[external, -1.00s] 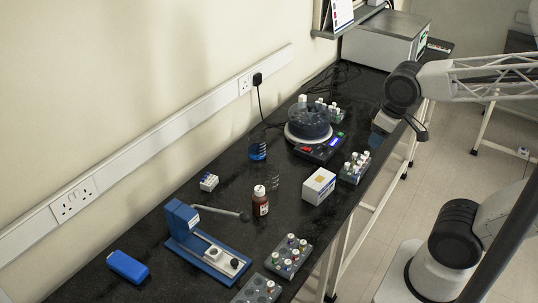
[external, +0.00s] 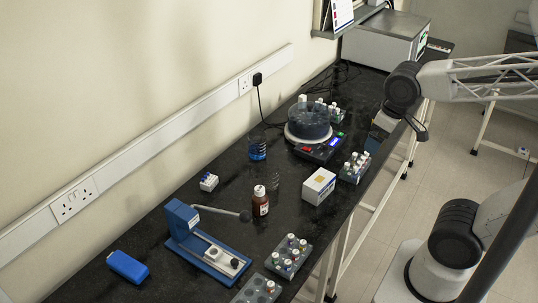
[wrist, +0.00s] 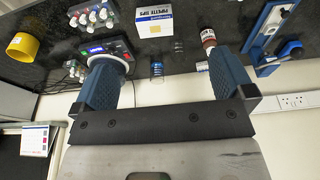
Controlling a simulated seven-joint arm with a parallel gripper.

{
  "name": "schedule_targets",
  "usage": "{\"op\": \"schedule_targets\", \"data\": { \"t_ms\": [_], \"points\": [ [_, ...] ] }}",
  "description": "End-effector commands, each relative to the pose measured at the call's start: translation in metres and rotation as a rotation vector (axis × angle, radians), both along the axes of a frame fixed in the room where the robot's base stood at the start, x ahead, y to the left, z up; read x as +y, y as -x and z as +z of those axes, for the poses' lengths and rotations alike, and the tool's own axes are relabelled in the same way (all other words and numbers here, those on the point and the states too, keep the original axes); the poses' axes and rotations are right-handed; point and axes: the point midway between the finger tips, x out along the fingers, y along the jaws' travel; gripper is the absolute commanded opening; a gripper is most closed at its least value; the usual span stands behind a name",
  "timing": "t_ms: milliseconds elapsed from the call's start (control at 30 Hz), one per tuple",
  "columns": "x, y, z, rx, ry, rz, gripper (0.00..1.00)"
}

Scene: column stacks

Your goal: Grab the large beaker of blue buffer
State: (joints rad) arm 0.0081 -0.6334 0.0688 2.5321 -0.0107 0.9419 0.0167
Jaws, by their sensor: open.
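In the wrist view the blue beaker (wrist: 157,69) appears between my two fingers, apart from both. My gripper (wrist: 161,62) is open and empty, with blue-grey fingers spread wide. In the external view my gripper (external: 379,130) hangs at the bench's right edge, well away from the beaker; its fingers are hard to make out there.
An empty clear beaker (external: 270,180) stands close to the blue one, with a brown bottle (external: 261,203) in front. A pipette tips box (external: 319,186) and vial racks (external: 355,167) lie along the right edge. A small white-and-blue rack (external: 208,182) sits left.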

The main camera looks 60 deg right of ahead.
Motion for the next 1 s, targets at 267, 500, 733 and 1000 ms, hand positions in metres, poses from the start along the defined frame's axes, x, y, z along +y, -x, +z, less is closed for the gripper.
{"op": "schedule_targets", "data": {
  "t_ms": [267,500,733,1000],
  "points": [
    [-0.011,-0.022,-0.001,-0.039,0.061,0.086,1.00],
    [-0.043,-0.086,-0.005,-0.140,0.259,0.357,1.00],
    [-0.081,-0.164,-0.015,-0.224,0.534,0.733,1.00],
    [-0.117,-0.247,-0.040,-0.275,0.869,1.197,1.00]
  ]
}}
